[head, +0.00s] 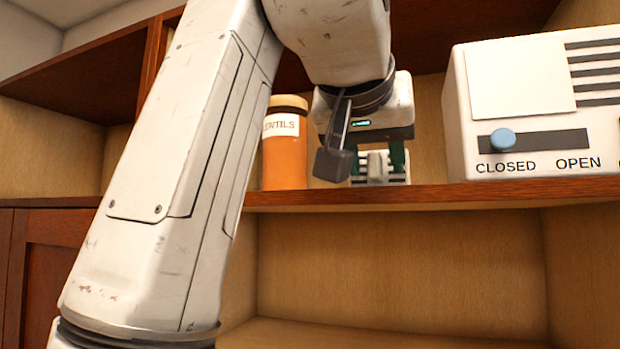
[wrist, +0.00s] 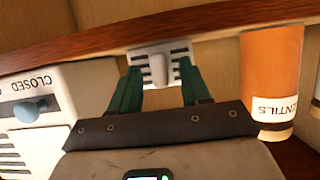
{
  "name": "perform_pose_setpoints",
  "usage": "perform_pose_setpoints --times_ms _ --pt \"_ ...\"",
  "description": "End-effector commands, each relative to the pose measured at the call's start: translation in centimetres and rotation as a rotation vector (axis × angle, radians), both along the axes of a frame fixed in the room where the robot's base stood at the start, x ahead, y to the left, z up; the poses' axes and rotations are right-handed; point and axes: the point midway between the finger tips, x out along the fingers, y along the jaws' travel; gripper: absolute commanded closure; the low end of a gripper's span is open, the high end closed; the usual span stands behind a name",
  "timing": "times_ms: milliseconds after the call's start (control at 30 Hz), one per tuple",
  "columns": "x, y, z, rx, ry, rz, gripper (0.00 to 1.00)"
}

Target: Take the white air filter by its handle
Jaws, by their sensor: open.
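The white air filter (head: 379,181) is a small plate with dark slots, standing on the shelf between the jar and the white unit. A pale handle (head: 376,165) projects from its middle. In the wrist view, which looks upside down, the filter (wrist: 142,54) and its handle (wrist: 157,70) show ahead of my gripper (wrist: 159,68). My gripper is open, with one green finger on each side of the handle and gaps visible between. In the head view my gripper (head: 378,161) hides the filter's upper part. I cannot tell how far the fingers reach along the handle.
An orange jar labelled LENTILS (head: 284,150) stands left of the filter. A white unit (head: 515,85) stands right, its blue slider knob (head: 502,139) at CLOSED. The shelf's edge (head: 440,196) runs below them. The compartment underneath looks empty.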

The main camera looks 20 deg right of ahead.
Motion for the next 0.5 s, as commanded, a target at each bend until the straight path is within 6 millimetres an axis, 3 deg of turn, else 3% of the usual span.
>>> perform_pose_setpoints --times_ms 167,500 --pt "0.01 0.03 0.02 0.0 0.0 0.001 0.55" --pt "0.02 0.03 0.02 0.0 0.0 0.001 0.88"
